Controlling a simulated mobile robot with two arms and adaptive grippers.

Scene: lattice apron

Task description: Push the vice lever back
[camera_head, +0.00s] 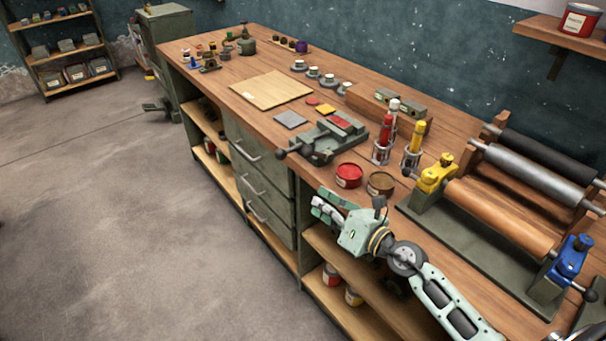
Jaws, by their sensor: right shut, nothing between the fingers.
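A grey-green vice (331,137) with a red block (341,121) on top lies on the workbench near its front edge. Its lever, a dark rod with a round knob (281,154), sticks out at the left end toward the front edge. My right gripper (322,207) is shut and empty. It is at the bench's front edge, nearer to me than the vice and apart from the lever. My left gripper is not in view.
A red tin (349,175) and a brown tin (380,185) stand right of the vice, close to my right arm. Red and yellow tubes in stands are behind them. A roller press (510,210) fills the right end. A wooden board (271,90) lies farther left.

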